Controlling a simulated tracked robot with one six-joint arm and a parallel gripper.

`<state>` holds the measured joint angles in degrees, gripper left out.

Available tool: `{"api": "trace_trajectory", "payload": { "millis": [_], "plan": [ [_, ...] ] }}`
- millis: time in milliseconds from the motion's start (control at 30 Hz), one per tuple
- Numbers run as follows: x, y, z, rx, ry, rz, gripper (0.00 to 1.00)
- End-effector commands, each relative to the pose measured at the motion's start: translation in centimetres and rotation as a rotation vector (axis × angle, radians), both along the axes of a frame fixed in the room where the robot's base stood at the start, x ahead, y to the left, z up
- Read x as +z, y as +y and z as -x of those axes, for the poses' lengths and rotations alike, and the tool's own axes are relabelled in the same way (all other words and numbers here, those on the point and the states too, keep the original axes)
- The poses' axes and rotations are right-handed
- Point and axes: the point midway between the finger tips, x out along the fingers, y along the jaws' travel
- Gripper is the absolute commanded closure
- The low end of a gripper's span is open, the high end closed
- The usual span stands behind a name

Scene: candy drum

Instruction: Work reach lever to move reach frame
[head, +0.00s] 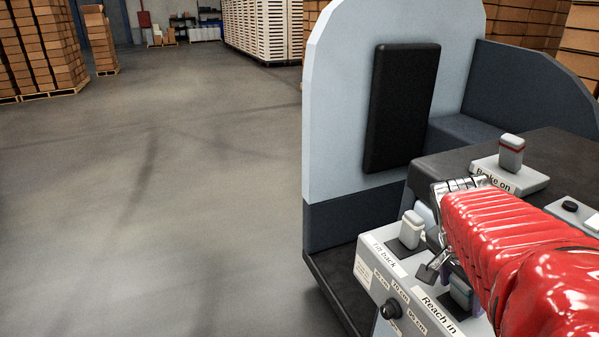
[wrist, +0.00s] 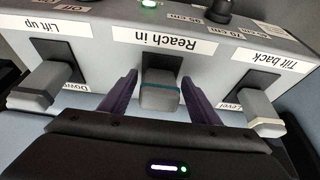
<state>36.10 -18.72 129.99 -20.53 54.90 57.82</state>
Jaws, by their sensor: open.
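The reach lever (wrist: 160,96), a grey handle with a teal band, stands in a dark slot under the label "Reach in" in the wrist view. My gripper (wrist: 160,77) is open, with one purple finger on each side of this lever; small gaps show between fingers and handle. In the head view the reach lever (head: 461,293) is partly hidden by my gripper (head: 440,268) and red-sleeved arm. I cannot make out the reach frame in either view.
The tilt lever (wrist: 257,105) is close to the right finger, and the lift lever (wrist: 48,88) is to the left. A black knob (head: 391,308) sits on the console front. The brake switch (head: 511,152) is behind. Open floor (head: 150,200) lies left.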

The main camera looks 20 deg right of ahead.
Motion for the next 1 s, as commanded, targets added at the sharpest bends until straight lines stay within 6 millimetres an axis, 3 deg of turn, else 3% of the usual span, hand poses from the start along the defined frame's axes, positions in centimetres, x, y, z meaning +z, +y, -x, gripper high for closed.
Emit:
{"api": "trace_trajectory", "payload": {
  "millis": [167, 700, 1000],
  "plan": [
    [1.7, 0.7, 0.0, 0.003, -0.003, 0.003, 0.44],
    [10.2, 4.3, 0.3, 0.002, -0.002, 0.001, 0.44],
    [12.3, 5.2, 0.5, 0.000, 0.000, 0.000, 0.44]
  ]
}}
